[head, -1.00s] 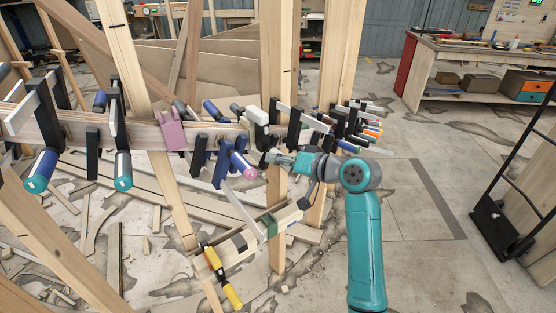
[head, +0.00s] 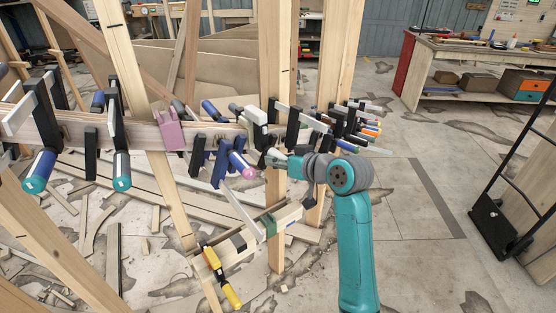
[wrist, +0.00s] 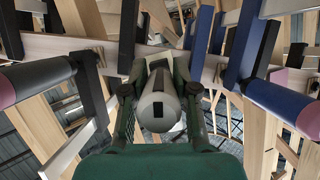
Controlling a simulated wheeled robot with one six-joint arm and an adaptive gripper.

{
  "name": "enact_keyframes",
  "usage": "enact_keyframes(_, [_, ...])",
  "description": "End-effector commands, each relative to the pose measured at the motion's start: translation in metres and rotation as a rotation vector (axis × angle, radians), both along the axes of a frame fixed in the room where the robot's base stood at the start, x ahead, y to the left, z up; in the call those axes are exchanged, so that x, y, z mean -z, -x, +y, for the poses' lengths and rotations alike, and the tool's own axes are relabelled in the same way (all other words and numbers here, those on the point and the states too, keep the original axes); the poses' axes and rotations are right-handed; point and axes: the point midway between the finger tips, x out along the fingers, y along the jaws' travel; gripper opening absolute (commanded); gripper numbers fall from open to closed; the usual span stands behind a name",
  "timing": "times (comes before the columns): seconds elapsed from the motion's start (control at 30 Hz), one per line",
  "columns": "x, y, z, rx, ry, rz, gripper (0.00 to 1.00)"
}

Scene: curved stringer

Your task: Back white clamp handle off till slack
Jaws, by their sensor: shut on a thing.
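The white clamp (head: 257,115) sits on the curved wooden stringer (head: 140,133), beside an upright post. My gripper (head: 270,159) is at this handle, reaching in from the right. In the wrist view my gripper (wrist: 158,112) has one dark finger on each side of the handle and is shut on it. The clamp's jaws are mostly hidden behind the handle there, so I cannot tell how tight they are.
A blue clamp with a pink-ended handle (head: 242,167) is close left of my gripper. Several black clamps (head: 293,127) crowd the right. A yellow-handled clamp (head: 229,290) hangs below. Open floor (head: 420,240) lies right of my arm.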

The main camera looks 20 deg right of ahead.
Motion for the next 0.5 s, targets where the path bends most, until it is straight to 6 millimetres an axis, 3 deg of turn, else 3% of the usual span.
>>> enact_keyframes(0.3, [0.0005, 0.0001, 0.0, 0.0, 0.0, 0.001, 0.0])
enact_keyframes(0.33, [0.0005, 0.0001, 0.0, 0.0, 0.0, 0.001, 0.31])
enact_keyframes(0.43, [0.0005, 0.0001, 0.0, 0.0, 0.0, 0.001, 0.55])
enact_keyframes(0.5, [0.0004, 0.0001, 0.0, 0.0, 0.0, 0.001, 0.55])
